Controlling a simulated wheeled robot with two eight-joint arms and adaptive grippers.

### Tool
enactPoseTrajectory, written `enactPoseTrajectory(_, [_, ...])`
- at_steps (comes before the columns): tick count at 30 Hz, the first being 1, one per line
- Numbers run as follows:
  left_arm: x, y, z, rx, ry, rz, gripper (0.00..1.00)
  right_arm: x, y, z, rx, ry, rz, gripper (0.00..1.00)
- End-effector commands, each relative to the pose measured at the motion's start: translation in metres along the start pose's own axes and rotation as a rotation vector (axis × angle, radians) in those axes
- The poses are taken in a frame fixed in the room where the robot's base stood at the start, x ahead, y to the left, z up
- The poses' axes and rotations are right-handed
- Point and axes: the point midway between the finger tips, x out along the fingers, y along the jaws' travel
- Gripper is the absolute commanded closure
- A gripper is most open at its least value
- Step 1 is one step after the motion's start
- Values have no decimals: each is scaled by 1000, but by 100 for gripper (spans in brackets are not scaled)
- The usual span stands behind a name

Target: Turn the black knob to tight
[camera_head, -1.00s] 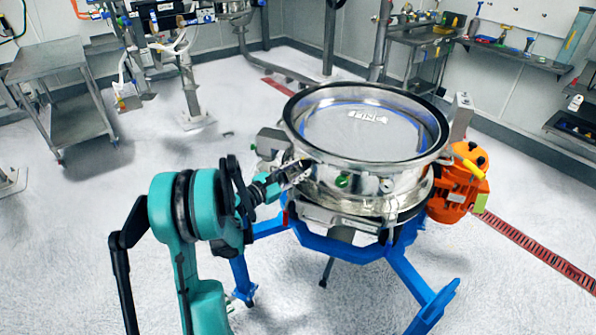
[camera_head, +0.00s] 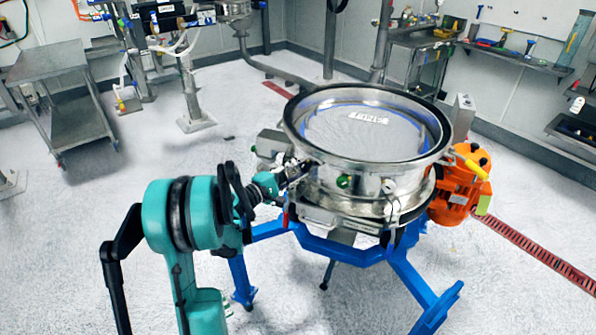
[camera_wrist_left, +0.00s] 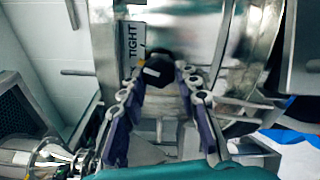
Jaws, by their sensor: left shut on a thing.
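The black knob (camera_wrist_left: 158,70) shows in the left wrist view, with a white mark on its face. A white label reading TIGHT (camera_wrist_left: 133,45) is just left of and above the knob, on the steel sifter wall. My left gripper (camera_wrist_left: 162,76) is shut on the knob, one finger on each side. In the head view my left gripper (camera_head: 299,172) is at the left side of the round steel sifter (camera_head: 365,175) and hides the knob there. My right gripper is not in view.
The sifter stands on a blue frame (camera_head: 405,280) with an orange motor (camera_head: 460,187) at its right. Steel carts (camera_head: 70,110) and a tool shelf (camera_head: 515,57) are farther back. The floor left of the sifter is mostly clear.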

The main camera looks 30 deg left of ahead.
Motion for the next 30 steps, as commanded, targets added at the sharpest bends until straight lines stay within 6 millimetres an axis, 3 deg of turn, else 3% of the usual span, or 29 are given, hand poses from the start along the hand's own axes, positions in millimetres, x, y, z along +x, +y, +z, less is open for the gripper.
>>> enactPoseTrajectory(15, [0, 0, 0, 372, -1, -1, 97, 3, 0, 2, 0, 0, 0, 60])
enactPoseTrajectory(30, [0, 1, 1, 462, -1, -2, 97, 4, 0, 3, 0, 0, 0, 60])
